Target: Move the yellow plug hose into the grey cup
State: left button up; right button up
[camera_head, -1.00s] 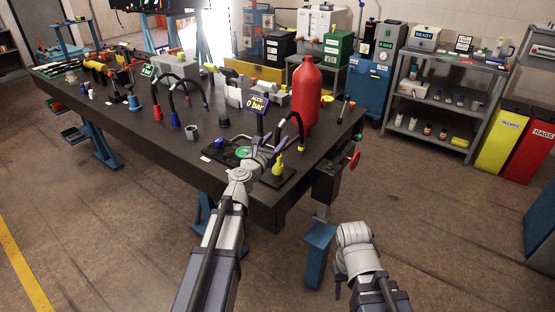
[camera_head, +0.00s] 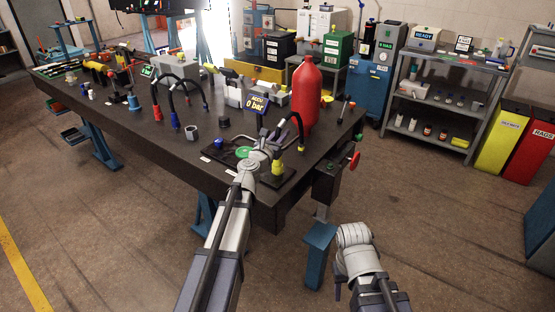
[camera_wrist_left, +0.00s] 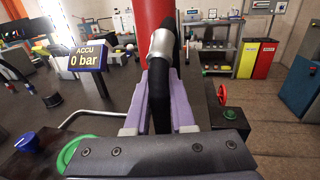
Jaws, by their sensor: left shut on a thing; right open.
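The black hose arches at the table's right end, with a yellow fitting (camera_head: 301,148) at its right foot. My left gripper (camera_head: 280,145) is shut on the hose. In the left wrist view the black hose (camera_wrist_left: 158,105) with a silver collar (camera_wrist_left: 162,45) runs between the purple fingers. A yellow piece (camera_head: 278,168) shows just below the gripper at the dark plate; whether it joins the held hose I cannot tell. A grey cup (camera_head: 191,132) stands on the table, left of the gripper. My right gripper (camera_head: 338,288) is open and empty, low beside the table, partly hidden.
A red cylinder (camera_head: 305,95) stands close behind the hose. The ACCU 0 bar sign (camera_head: 258,102) is behind the gripper. The dark plate holds a green disc (camera_head: 243,152) and a blue knob (camera_head: 218,144). Another hose pair (camera_head: 180,85) arches left, beyond the grey cup.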

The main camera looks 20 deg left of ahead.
pick_arm(q)
grip_shut()
dwell(0.5)
jog(key=shift+r, duration=0.1)
dwell(0.5)
notch_tip(320, 180, up, 10)
jog(key=p, duration=1)
